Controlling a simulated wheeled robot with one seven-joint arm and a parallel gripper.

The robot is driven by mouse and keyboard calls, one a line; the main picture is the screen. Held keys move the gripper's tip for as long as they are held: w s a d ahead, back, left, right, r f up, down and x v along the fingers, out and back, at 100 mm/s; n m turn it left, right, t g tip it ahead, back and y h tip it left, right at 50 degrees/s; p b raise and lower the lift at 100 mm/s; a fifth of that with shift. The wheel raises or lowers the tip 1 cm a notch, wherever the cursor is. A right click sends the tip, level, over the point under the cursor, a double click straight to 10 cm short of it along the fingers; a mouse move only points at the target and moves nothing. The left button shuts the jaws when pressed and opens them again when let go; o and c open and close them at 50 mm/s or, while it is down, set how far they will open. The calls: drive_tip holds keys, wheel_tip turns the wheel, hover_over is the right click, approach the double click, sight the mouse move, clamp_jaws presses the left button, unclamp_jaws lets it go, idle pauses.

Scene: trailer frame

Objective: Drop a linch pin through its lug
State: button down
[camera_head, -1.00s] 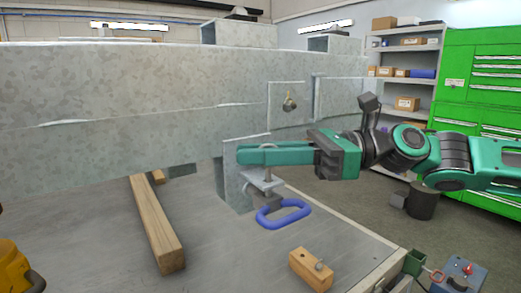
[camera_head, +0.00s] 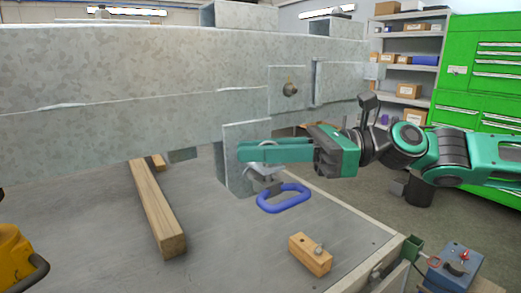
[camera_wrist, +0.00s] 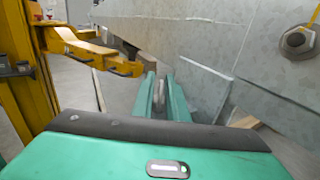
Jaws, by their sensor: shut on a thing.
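My gripper (camera_head: 243,152) reaches in from the right with its long green fingers level. In the wrist view its fingers (camera_wrist: 161,80) are shut on a grey piece (camera_wrist: 160,92), which I take to be the linch pin; its shape is mostly hidden between the fingers. In the head view a small grey lug plate (camera_head: 262,170) sits just below the fingers, beside an upright grey plate (camera_head: 240,180). I cannot tell how deep the pin sits in the lug.
A large galvanized beam (camera_head: 120,90) runs behind the fingers, with a round fitting (camera_head: 290,88). A yellow machine (camera_head: 15,262) is at left.

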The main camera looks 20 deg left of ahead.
drive_tip(key=c, duration=1.7)
unclamp_jaws()
drive_tip(key=shift+o, duration=0.2)
drive_tip(key=v, duration=1.1)
